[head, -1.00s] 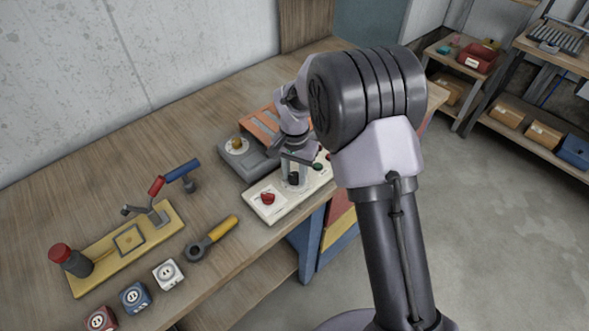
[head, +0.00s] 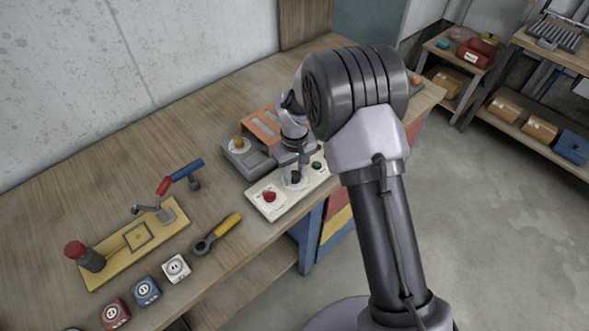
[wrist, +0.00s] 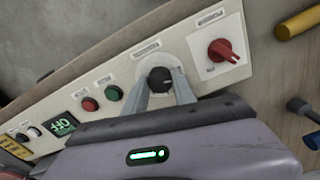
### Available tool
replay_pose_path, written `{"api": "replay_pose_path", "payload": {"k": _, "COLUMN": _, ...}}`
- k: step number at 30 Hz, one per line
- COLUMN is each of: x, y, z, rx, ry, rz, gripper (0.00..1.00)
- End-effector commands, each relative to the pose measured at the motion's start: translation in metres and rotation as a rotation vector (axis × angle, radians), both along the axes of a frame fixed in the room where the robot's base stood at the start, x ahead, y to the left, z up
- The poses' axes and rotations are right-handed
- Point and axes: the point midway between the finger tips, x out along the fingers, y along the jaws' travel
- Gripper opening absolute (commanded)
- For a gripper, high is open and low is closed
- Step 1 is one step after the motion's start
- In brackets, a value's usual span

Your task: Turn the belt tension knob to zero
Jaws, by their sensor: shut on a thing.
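The black knob (wrist: 159,80) sits on the white control panel (wrist: 190,62), below a small label too blurred to read. My gripper (wrist: 161,82) is shut on this knob, one grey finger on each side. A light mark shows on the knob, but its setting cannot be read. In the head view my gripper (head: 296,172) points down at the middle of the panel (head: 284,203), and the knob is a small dark spot between the fingers.
A red power switch (wrist: 222,50) is right of the knob. Green (wrist: 113,93) and red (wrist: 90,104) buttons and a lit display (wrist: 62,125) are left of it. A yellow-handled tool (head: 217,233), a clamp board (head: 138,237) and several cubes lie on the bench.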

Motion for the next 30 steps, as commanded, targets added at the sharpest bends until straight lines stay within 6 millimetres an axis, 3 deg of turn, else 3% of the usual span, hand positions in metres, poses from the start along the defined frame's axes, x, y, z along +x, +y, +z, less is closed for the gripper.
{"api": "replay_pose_path", "payload": {"k": 12, "x": 0.0004, "y": 0.0002, "z": 0.001, "rx": 0.0, "ry": -0.001, "rz": 0.202, "gripper": 0.0}}
{"api": "replay_pose_path", "payload": {"k": 30, "x": 0.0004, "y": 0.0002, "z": 0.0003, "rx": 0.0, "ry": -0.001, "rz": 0.243, "gripper": 0.0}}
